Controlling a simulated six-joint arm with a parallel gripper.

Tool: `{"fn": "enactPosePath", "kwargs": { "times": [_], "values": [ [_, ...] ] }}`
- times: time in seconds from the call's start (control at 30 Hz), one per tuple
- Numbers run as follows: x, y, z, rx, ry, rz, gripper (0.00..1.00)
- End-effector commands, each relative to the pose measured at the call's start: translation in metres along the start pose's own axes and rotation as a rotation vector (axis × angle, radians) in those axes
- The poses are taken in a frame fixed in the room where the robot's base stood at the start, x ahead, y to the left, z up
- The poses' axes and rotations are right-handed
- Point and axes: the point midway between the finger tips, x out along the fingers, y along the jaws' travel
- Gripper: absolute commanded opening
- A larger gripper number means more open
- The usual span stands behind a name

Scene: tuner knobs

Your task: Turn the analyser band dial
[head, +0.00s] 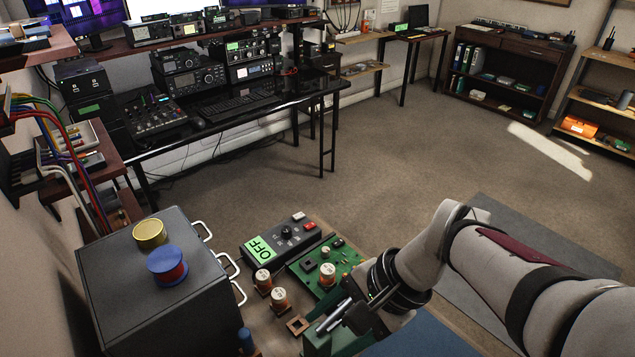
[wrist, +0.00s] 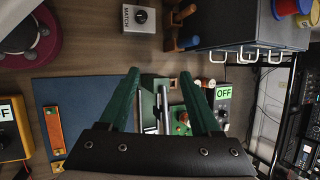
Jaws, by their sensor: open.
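A dark box with a green OFF display (head: 259,248) sits on the bench in the head view, with a small black dial (head: 287,232) on its top. In the wrist view its OFF display (wrist: 223,93) shows right of my gripper. A yellow box (wrist: 12,150) at the left edge of the wrist view also reads OFF and has a black knob (wrist: 4,138). A grey MATCH box (wrist: 139,17) with a knob is at the top. No label shows which is the analyser. My gripper (wrist: 160,76) is open, its green fingers apart and not closed on any dial.
A green circuit board (head: 327,262) with copper coils (head: 279,297) beside it lies near my gripper. A black cabinet (head: 155,285) with white handles stands left, carrying yellow and blue spools (head: 167,264). A blue mat (wrist: 80,118) lies left in the wrist view.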

Motion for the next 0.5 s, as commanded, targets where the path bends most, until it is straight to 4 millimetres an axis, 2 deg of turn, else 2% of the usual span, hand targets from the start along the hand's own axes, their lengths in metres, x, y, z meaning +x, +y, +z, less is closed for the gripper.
{"fn": "enactPosePath", "kwargs": {
  "times": [0.03, 0.07, 0.1, 0.17, 0.2, 0.3, 0.33, 0.4, 0.5],
  "values": [
    [0.011, -0.038, -0.025, 0.114, -0.068, -0.076, 0.64],
    [0.018, -0.062, -0.042, 0.191, -0.108, -0.134, 0.64],
    [0.029, -0.092, -0.068, 0.294, -0.159, -0.210, 0.64],
    [0.048, -0.129, -0.111, 0.450, -0.228, -0.319, 0.64],
    [0.062, -0.148, -0.140, 0.550, -0.268, -0.386, 0.64],
    [0.093, -0.173, -0.203, 0.765, -0.348, -0.522, 0.64],
    [0.099, -0.175, -0.217, 0.825, -0.371, -0.551, 0.64],
    [0.107, -0.175, -0.240, 0.940, -0.422, -0.596, 0.64],
    [0.112, -0.174, -0.254, 1.024, -0.464, -0.623, 0.64]
  ]
}}
